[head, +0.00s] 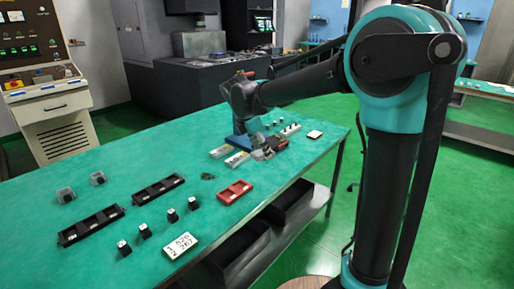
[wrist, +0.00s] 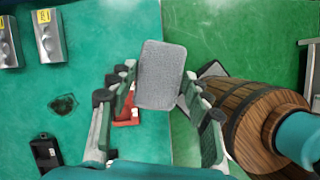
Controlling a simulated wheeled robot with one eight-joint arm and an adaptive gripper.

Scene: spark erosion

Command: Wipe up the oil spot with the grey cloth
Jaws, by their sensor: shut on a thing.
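The grey cloth (wrist: 160,75) is a light grey rectangular pad, held between the two fingers of my gripper (wrist: 158,90) in the wrist view. The fingers are shut on its sides. In the head view my gripper (head: 262,150) is above the green table near its far right part; the cloth is hard to make out there. The oil spot (head: 207,176) is a small dark patch on the table, left of the red tray. In the wrist view the oil spot (wrist: 64,104) lies to the left of and below the cloth, apart from it.
A red tray (head: 235,191) lies near the table's front edge, partly behind a finger in the wrist view. Black trays (head: 158,189), small black blocks, a number plate (head: 177,246) and silver-grey blocks (head: 237,160) stand around. The table around the oil spot is clear.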

